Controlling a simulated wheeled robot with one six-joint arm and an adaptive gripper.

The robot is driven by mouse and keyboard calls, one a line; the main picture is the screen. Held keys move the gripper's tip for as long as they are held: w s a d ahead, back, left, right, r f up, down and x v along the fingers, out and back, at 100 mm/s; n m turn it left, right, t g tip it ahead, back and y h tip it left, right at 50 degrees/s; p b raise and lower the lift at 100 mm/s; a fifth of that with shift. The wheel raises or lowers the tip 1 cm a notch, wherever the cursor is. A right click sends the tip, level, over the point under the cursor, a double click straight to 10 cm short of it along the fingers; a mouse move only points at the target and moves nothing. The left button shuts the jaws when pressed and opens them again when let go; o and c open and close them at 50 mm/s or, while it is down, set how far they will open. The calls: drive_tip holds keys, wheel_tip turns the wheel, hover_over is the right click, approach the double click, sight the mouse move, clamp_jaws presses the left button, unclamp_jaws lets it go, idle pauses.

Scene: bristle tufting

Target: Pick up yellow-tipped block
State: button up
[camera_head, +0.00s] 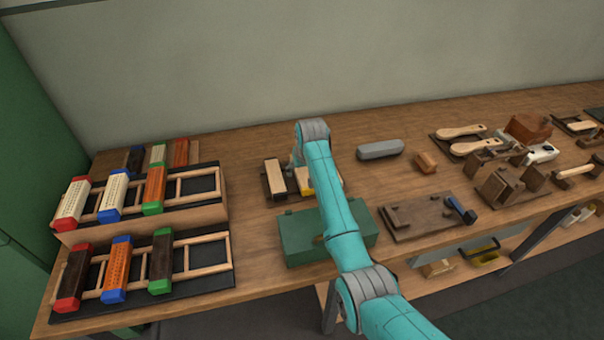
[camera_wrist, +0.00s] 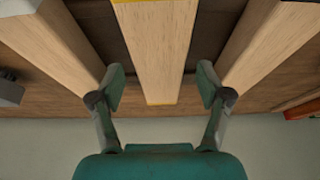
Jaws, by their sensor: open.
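The yellow-tipped block (camera_wrist: 157,50) is a pale wooden bar with yellow at both ends, lying in the middle of the wrist view. Gaps show between both fingers and the block. In the head view my gripper (camera_head: 296,162) is mostly hidden behind the arm.
Pale wooden bars lie on both sides, the left one (camera_wrist: 62,40) and the right one (camera_wrist: 265,45), close to my fingers. A green box (camera_head: 300,238) stands in front. Racks of colour-ended blocks (camera_head: 195,215) are at left; a grey rounded block (camera_head: 380,149) is at right.

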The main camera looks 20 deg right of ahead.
drive_tip(key=c, duration=1.4)
drive_tip(key=shift+o, duration=0.2)
drive_tip(key=shift+r, duration=0.15)
